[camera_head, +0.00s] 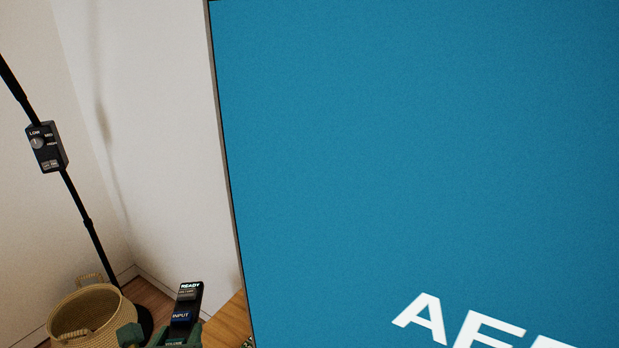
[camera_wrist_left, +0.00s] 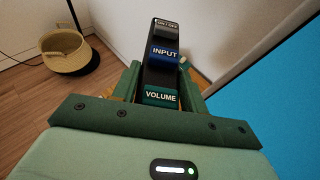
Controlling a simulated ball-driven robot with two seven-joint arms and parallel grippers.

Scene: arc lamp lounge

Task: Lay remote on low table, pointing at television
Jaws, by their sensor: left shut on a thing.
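The remote (camera_head: 184,312) is black, with a lit "READY" display at its far end and "INPUT" and "VOLUME" keys. It shows larger in the left wrist view (camera_wrist_left: 160,72). My left gripper (camera_head: 163,334) is green and shut on the remote, which sticks out beyond the fingers; it fills the lower part of the left wrist view (camera_wrist_left: 163,88). The television (camera_head: 420,150) has a large blue screen with white letters and fills the right of the head view. A strip of wooden surface (camera_head: 228,322) shows beside the remote; I cannot tell if it is the low table. My right gripper is not in view.
A woven basket (camera_head: 85,315) stands on the wooden floor at the lower left. A black lamp pole (camera_head: 82,215) with a control box (camera_head: 46,146) leans behind it. White walls close off the corner.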

